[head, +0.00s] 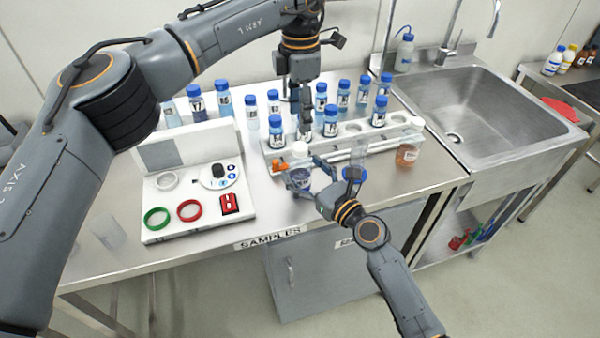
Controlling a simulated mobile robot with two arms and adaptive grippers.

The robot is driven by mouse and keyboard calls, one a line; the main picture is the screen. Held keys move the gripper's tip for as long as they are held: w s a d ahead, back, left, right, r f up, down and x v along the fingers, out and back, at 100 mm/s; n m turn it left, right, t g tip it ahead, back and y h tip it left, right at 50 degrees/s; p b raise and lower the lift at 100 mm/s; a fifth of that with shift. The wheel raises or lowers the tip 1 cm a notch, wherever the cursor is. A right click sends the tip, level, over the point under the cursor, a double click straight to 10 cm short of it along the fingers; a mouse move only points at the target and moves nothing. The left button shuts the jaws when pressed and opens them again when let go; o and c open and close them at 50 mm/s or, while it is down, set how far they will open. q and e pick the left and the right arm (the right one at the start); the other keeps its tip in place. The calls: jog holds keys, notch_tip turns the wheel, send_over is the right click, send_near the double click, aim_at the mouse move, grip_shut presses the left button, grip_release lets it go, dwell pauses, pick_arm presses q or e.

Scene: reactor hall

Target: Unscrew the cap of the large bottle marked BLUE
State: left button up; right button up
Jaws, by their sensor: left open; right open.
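Several blue-capped bottles stand on the bench and in a pale rack (390,131); I cannot read BLUE on any of them, so I cannot tell which is the task's bottle. Larger blue-capped bottles (223,100) stand at the back left. My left gripper (301,122) points down among the rack bottles, open, close to a blue-capped bottle (276,133); whether it touches any is unclear. My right gripper (302,172) is open at the rack's front edge, its fingers beside a small dark-blue item (299,178) that they partly hide. A blue cap-like piece (354,174) shows to its right.
A white panel (205,225) with green and red rings and a red block stands at the left. The steel sink (480,95) is farther right. Bare bench lies in front of the panel's right side.

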jog(key=shift+w+a, duration=0.35)
jog(key=shift+w, duration=0.05)
